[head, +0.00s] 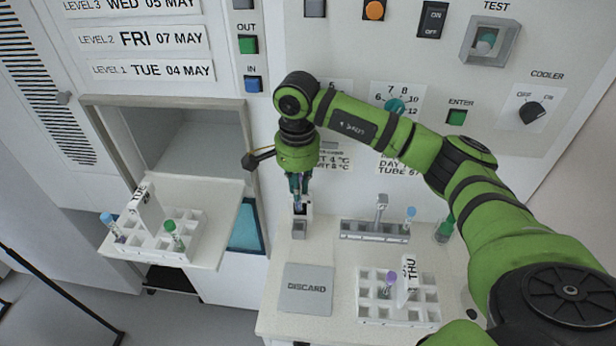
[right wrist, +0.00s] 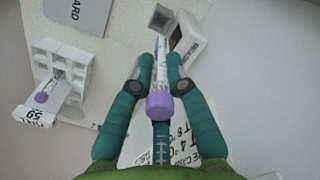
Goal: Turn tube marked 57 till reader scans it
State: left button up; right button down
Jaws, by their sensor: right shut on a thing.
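My right gripper (head: 298,190) is shut on a tube. In the right wrist view (right wrist: 160,72), its two fingers close on the sides of this purple-capped tube (right wrist: 160,104). The tube has a white label, but its number is too small to read. The tube points at a small grey and white reader (head: 299,226), which stands on the counter against the wall panel. The reader also shows in the right wrist view (right wrist: 188,42), just beyond the tube's far end. I cannot tell whether the tube touches it. My left gripper is not in view.
A white rack (head: 398,314) with a THU sign holds a purple-capped tube, right of the DISCARD pad (head: 308,288). A grey rack (head: 352,230) holds a blue-capped tube. A pulled-out shelf (head: 225,232) at left bears a TUE rack (head: 158,252). Wall panel close behind my gripper.

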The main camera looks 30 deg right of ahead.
aim_at(298, 210)
jog(key=shift+f, duration=0.4)
jog(key=shift+f+b, duration=0.3)
jog(key=shift+b, duration=0.1)
notch_tip(298, 210, down, 2)
jog(key=shift+f+b, duration=0.1)
jog(key=shift+b, duration=0.4)
jog(key=shift+f, duration=0.6)
pick_arm(q)
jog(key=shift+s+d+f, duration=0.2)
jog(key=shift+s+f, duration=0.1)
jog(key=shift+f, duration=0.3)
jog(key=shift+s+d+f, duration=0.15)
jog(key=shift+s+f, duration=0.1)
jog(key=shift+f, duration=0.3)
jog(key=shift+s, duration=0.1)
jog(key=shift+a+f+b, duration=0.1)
jog(key=shift+b, duration=0.2)
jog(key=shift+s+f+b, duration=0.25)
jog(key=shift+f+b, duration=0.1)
